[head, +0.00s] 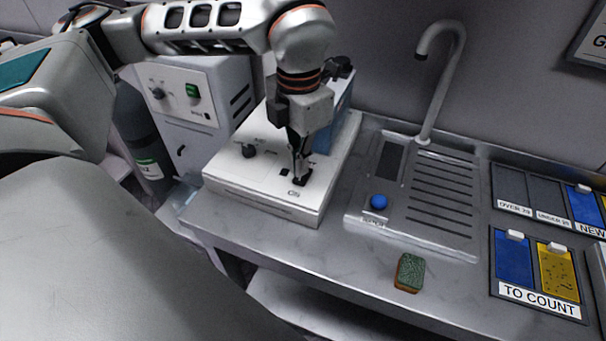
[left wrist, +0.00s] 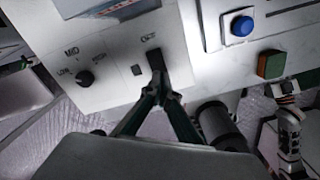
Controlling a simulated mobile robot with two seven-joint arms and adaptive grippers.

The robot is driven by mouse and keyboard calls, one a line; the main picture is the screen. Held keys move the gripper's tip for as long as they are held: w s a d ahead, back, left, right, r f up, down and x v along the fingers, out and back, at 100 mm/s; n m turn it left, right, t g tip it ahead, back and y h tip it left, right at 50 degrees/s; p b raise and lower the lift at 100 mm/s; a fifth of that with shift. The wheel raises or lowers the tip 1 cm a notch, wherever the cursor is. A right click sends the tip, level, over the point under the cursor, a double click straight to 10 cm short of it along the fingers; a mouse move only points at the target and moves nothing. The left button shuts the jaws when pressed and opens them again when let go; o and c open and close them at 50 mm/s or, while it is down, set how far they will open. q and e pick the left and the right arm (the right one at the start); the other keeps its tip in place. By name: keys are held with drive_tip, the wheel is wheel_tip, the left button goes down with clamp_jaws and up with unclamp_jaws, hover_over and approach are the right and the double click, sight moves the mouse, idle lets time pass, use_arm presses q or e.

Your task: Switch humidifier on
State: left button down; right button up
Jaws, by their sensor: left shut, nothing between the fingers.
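The humidifier (head: 265,196) is a white box with a blue part at its back, standing on the grey counter. Its front panel has a black dial marked LOW and MID (left wrist: 86,78) and a black rocker switch (left wrist: 155,60) with a small label beside it. My left gripper (head: 300,178) points down at the panel, its fingers shut and empty. In the left wrist view its fingertips (left wrist: 160,92) are at the near end of the switch and seem to touch it. The fingers partly cover the switch in the head view.
A sink (head: 440,195) with a tall tap and a blue button (head: 379,202) lies right of the humidifier. A green and orange sponge (head: 409,272) lies on the counter. Blue and yellow card trays (head: 540,300) are at right. A white cabinet (head: 180,100) stands at left.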

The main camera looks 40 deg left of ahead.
sight(300, 179)
use_arm(q)
drive_tip(key=shift+f+b, duration=0.45)
drive_tip(key=shift+f, duration=0.75)
use_arm(e)
drive_tip(key=shift+s+f, duration=0.4)
drive_tip(key=shift+f, duration=0.35)
idle(0.4)
use_arm(q)
drive_tip(key=shift+r+p, duration=1.2)
drive_tip(key=shift+r, duration=0.6)
drive_tip(key=shift+r+p, duration=1.2)
drive_tip(key=shift+r, duration=0.55)
use_arm(e)
drive_tip(key=w+r, duration=0.3)
drive_tip(key=r, duration=0.4)
drive_tip(key=shift+r+t, duration=0.2)
drive_tip(key=shift+t, duration=0.2)
